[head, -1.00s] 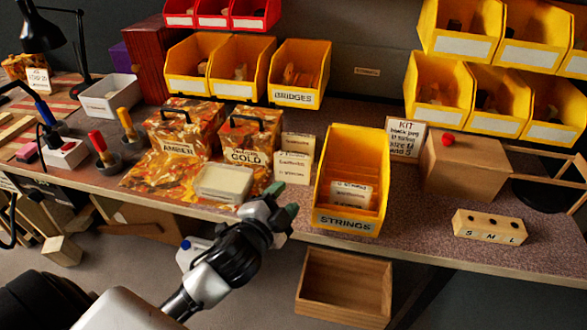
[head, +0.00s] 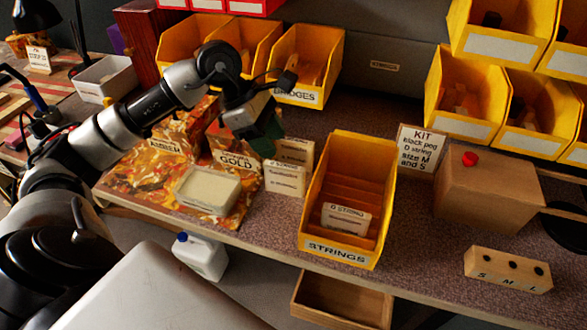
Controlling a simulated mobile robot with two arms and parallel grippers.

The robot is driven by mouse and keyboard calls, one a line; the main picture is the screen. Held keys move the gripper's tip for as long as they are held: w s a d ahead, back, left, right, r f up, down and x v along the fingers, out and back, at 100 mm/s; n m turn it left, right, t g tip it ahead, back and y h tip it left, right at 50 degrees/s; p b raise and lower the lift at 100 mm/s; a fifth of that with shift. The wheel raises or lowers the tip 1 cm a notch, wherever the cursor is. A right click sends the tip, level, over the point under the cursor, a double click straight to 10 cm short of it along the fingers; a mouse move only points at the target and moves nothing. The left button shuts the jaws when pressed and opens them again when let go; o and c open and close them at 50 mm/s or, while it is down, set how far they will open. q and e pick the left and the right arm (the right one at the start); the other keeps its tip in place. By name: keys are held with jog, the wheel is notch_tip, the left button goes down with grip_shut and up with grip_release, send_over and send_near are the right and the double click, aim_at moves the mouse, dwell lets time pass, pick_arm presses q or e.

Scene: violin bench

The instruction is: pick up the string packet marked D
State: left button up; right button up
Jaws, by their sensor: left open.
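The yellow bin marked STRINGS (head: 337,251) stands at the front edge of the bench. A white string packet (head: 346,217) leans in its front slot; its label ends in STRING, and the first letter looks like D but is too small to be sure. Two other pale packets stand just left of the bin, a rear one (head: 292,152) and a front one (head: 285,180), with unreadable small print. My left gripper (head: 266,143) has green fingertips. It is open, above and left of the bin, beside the two pale packets in the picture. My right gripper is not in view.
A kit card (head: 417,146) reads black peg, D string, size M and S. A wooden box (head: 485,190) with a red knob and an S M L block (head: 508,269) stand right.

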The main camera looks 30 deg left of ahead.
aim_at(282, 165)
pick_arm(q)
jog(key=shift+a+r+y, duration=0.15)
jog(key=shift+a+y, duration=0.35)
jog(key=shift+a, duration=0.45)
jog(key=shift+a+f, duration=0.15)
jog(key=shift+f, duration=0.05)
jog(key=x, duration=0.4)
jog(key=shift+f, duration=0.35)
jog(key=x, duration=0.5)
jog(key=shift+w+d+f, duration=0.2)
jog(key=shift+w+d, duration=0.05)
jog(key=shift+w, duration=0.1)
jog(key=shift+c, duration=0.2)
grip_shut()
